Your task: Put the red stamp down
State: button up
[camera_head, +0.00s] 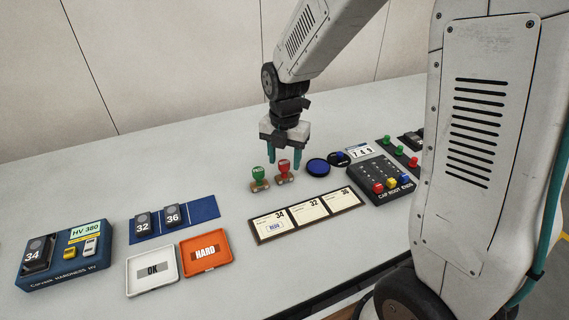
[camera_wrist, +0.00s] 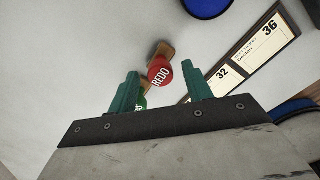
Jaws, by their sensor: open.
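The red stamp (camera_head: 283,168) stands upright on a small brown base on the table, just right of the green stamp (camera_head: 259,175). In the wrist view the red stamp's round top (camera_wrist: 160,72) reads REDO and lies between and slightly beyond my fingertips. My gripper (camera_head: 284,160) is open, its teal fingers on either side of the red stamp; it also shows in the wrist view (camera_wrist: 160,80). The green stamp (camera_wrist: 141,104) is partly hidden behind my left finger there. I cannot tell whether a finger touches either stamp.
A card board (camera_head: 258,241) with 34, 32 and 36 lies in front of the stamps. A blue ink pad (camera_head: 317,166) sits to the right, before a black button box (camera_head: 371,196). White OK (camera_head: 131,289) and orange HARD (camera_head: 186,274) trays lie at left. Table behind is clear.

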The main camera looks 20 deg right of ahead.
aim_at(285, 162)
notch_tip(285, 162, up, 10)
jog(key=s+d+r+m, duration=0.1)
jog(key=s+r+m, duration=0.2)
jog(key=s+m, duration=0.9)
jog(key=s+d+r+m+t, duration=0.1)
jog(key=s+d+r+m, duration=0.1)
jog(key=s+m, duration=1.1)
jog(key=shift+r+m, duration=0.4)
jog(key=shift+m, duration=0.6)
